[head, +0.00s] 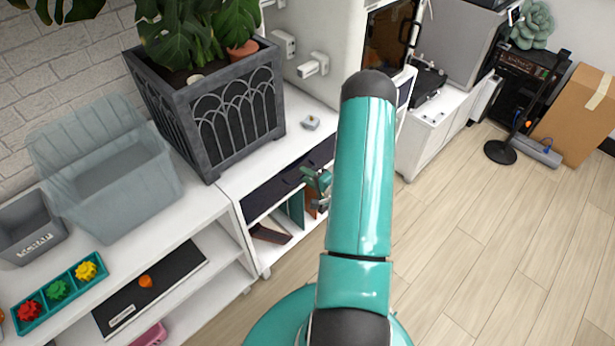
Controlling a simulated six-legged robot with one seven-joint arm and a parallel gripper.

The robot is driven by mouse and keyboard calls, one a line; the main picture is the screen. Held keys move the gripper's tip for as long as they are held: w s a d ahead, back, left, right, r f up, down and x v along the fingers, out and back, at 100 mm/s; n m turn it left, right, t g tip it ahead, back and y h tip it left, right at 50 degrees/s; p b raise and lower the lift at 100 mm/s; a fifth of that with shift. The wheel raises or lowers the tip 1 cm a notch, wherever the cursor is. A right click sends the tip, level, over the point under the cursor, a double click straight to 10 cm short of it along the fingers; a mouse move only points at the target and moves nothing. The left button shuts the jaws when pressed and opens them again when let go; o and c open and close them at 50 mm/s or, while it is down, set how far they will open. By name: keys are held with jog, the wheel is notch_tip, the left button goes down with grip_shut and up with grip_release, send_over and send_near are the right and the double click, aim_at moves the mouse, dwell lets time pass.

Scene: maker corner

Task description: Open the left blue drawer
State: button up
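A dark navy-blue drawer front (268,195) sits just under the white top of the middle cabinet, above an open shelf. The dark front runs on to the right, where my gripper and arm partly cover it. I cannot make out a clear seam or the handle. My gripper (318,184), small and teal, is in front of the right part of this dark front, to the right of the left drawer front. I cannot tell whether it touches anything or whether its fingers are apart. The drawer front looks flush with the cabinet.
A large grey planter (235,115) stands on the cabinet top. Boards stand on the shelf (270,235) below. At left, a white bench holds a translucent bin (125,205), a grey box (30,235) and a teal tray (40,318). The wooden floor (480,260) at right is clear.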

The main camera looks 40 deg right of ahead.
jog(key=shift+w, duration=0.15)
grip_shut()
dwell(0.4)
